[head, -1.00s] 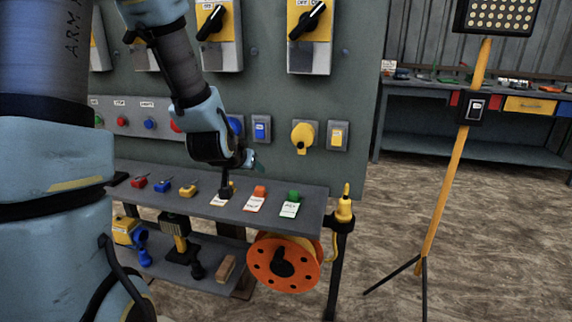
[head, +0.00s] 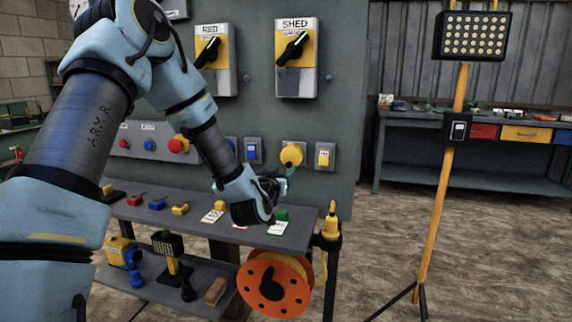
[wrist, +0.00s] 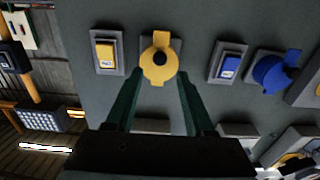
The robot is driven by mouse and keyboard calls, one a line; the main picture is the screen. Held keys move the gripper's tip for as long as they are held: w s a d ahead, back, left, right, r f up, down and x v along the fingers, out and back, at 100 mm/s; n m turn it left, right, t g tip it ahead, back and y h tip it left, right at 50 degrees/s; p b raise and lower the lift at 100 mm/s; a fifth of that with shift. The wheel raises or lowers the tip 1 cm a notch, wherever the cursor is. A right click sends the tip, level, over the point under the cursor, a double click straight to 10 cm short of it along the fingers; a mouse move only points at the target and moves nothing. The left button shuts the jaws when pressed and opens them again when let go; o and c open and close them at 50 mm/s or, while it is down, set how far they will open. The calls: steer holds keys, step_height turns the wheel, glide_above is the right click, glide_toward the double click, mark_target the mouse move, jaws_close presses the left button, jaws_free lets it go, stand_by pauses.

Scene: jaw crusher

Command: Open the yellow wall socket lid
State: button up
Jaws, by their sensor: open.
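The yellow wall socket (head: 292,154) is on the grey-green panel, on a grey plate left of the yellow switch. In the wrist view, which is turned upside down, the round yellow socket lid (wrist: 159,62) shows face-on with a small tab and a dark spot at its centre. Whether the lid stands open or shut is hard to tell. My gripper (head: 286,174) is just below and in front of the socket. In the wrist view my gripper (wrist: 158,80) is open, its two teal fingers spread to either side of the lid's lower picture edge, with nothing held.
The yellow switch (wrist: 105,51) and blue switch (wrist: 229,65) flank the socket closely. Below is a grey shelf (head: 150,212) with coloured blocks and labels. An orange cable reel (head: 275,284) hangs under it. A lamp stand (head: 446,180) is at right; floor between is clear.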

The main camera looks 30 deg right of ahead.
mark_target(288, 163)
steer(key=shift+p+x, duration=0.3)
steer(key=shift+x, duration=1.9)
jaws_close()
